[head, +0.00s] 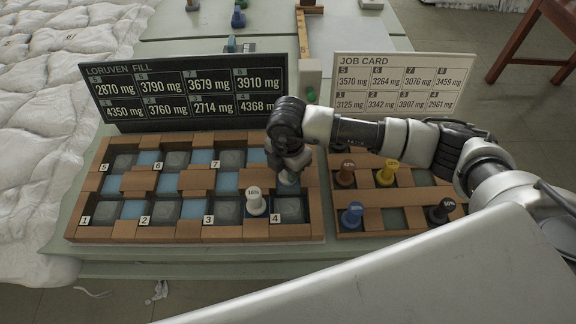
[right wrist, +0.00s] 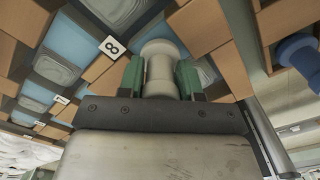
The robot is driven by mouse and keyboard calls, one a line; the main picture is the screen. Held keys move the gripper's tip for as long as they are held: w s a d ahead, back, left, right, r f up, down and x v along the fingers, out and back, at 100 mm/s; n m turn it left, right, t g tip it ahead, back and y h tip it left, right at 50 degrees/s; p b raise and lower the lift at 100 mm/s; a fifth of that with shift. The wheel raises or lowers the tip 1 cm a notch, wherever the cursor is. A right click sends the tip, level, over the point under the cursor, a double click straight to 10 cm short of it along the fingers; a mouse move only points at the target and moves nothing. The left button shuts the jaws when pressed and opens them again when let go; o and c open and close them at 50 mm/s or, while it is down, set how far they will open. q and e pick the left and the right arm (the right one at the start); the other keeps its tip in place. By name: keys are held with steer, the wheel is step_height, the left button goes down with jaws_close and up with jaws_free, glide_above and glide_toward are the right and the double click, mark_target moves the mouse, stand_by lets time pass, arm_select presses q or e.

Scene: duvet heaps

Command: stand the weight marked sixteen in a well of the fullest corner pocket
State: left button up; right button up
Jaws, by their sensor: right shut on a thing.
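The fill board (head: 180,93) reads 4368 mg for pocket 4, 4350 for 1, 3910 for 8 and 2870 for 5. My left gripper is not in view.
A second wooden rack (head: 378,228) at the right holds brown (head: 345,174), yellow (head: 386,173), blue (head: 352,214) and black (head: 441,211) weights. The job card (head: 403,82) stands behind it. A white duvet (head: 40,130) lies at the left.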

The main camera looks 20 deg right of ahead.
steer(key=shift+f, duration=0.1)
steer(key=o, duration=0.5)
steer(key=shift+f, duration=0.1)
steer(key=o, duration=0.5)
step_height(320, 180, up, 12)
steer(key=shift+r+b, duration=0.25)
steer(key=shift+b, duration=0.25)
